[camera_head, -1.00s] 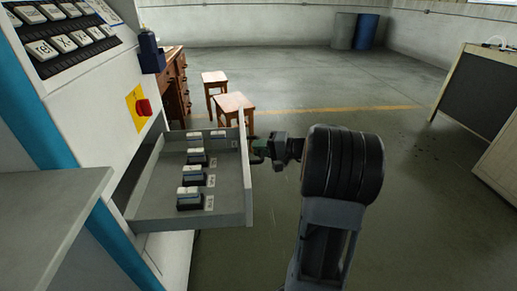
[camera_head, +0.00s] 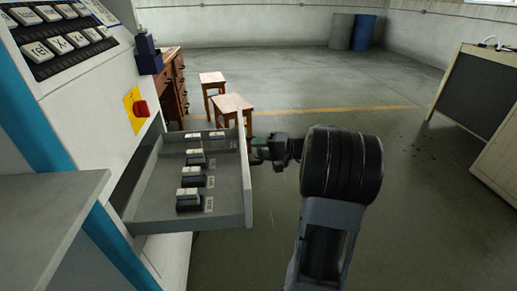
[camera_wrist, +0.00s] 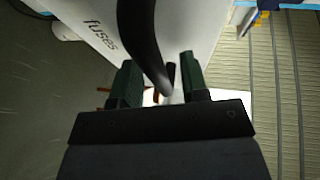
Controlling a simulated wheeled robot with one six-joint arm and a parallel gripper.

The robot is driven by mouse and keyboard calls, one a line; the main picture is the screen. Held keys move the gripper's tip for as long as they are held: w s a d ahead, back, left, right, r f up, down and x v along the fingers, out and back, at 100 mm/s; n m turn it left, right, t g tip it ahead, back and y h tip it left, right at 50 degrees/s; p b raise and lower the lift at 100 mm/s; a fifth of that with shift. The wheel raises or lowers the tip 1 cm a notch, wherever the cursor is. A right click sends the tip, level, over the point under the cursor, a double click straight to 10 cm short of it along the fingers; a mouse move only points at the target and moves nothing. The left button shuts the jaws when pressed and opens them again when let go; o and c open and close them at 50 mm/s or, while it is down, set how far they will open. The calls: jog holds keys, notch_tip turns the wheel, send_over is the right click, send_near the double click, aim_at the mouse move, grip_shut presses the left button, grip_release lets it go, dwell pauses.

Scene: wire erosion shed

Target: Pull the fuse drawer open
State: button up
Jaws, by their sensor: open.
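The fuse drawer (camera_head: 150,210) stands well out from the white machine in the head view, with several fuses in a row inside. Its grey front panel carries the word "fuses" and also shows in the wrist view (camera_wrist: 185,25). The black curved handle (camera_wrist: 140,35) runs down between the two green fingers. My gripper (camera_head: 257,152) is at the outer face of the drawer front; in the wrist view my gripper (camera_wrist: 158,75) is open around the handle. Finger contact with the handle cannot be told.
The machine has a keypad (camera_head: 62,35) and a red switch (camera_head: 141,108) above the drawer. A grey shelf (camera_head: 45,200) juts out at the left. Two wooden stools (camera_head: 232,103) and a wooden desk (camera_head: 171,85) stand behind. The floor right of the drawer is mostly clear.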

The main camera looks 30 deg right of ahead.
jog(key=p+v, duration=0.2)
jog(key=v, duration=1.1)
jog(key=shift+d+p, duration=0.25)
jog(key=shift+p, duration=0.1)
jog(key=shift+s, duration=0.15)
jog(key=s+a+r+n+g+h+p, duration=0.15)
jog(key=a+r+g+p, duration=0.25)
jog(key=a+r+p, duration=0.4)
jog(key=a+r+n+g+h+p, duration=0.1)
jog(key=a+r+n+g+p, duration=0.15)
jog(key=a+g+p, duration=0.55)
jog(key=s+a+r+n+t+h+p, duration=0.3)
jog(key=s+a+r+h+p, duration=0.3)
jog(key=r+p, duration=0.6)
jog(key=a+r+n+h, duration=0.1)
jog(key=a+h, duration=0.1)
jog(key=a, duration=0.1)
jog(key=shift+a+n+t, duration=0.4)
jog(key=shift+s, duration=0.1)
